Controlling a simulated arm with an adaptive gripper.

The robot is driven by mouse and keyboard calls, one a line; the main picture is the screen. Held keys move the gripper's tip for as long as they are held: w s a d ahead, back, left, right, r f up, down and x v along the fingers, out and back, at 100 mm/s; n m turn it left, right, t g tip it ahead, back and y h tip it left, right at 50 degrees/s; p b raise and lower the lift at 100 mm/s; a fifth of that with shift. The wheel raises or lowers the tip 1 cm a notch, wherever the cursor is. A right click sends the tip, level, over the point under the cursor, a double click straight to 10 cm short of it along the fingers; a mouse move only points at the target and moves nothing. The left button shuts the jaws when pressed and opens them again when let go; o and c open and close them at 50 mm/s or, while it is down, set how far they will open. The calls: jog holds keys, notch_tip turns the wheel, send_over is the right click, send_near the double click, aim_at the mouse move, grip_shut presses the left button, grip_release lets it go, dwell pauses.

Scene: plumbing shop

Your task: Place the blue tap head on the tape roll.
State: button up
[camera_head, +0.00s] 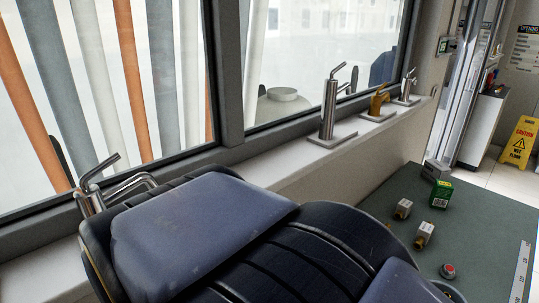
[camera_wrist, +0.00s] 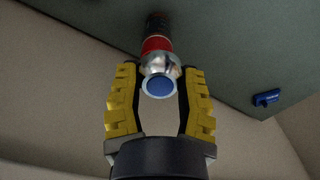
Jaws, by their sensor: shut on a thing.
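In the wrist view my gripper (camera_wrist: 159,72), with yellow fingers and dark inner pads, is shut around a shiny silver tap head with a round blue cap (camera_wrist: 158,86). The blue face points toward the camera. A red and dark cylinder (camera_wrist: 157,45) shows just beyond the tap head; I cannot tell whether they touch. I cannot identify the tape roll with certainty. In the head view my large dark arm covers the lower middle and hides the gripper and the held piece.
The green-grey bench top (camera_head: 390,195) bears a green box (camera_head: 441,194), two small white-labelled fittings (camera_head: 403,208) (camera_head: 424,233), a red-topped tap head (camera_head: 448,270) and a ruler strip (camera_head: 521,270). A small blue item (camera_wrist: 265,98) lies at the wrist view's right. Taps (camera_head: 329,110) stand on the sill.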

jog(key=w+d+m, duration=0.5)
jog(key=w+d, duration=0.7)
jog(key=f, duration=1.9)
jog(key=shift+s+a+f, duration=0.1)
jog(key=shift+s, duration=0.25)
jog(key=o, duration=1)
jog(key=shift+f, duration=0.1)
jog(key=shift+c, duration=0.2)
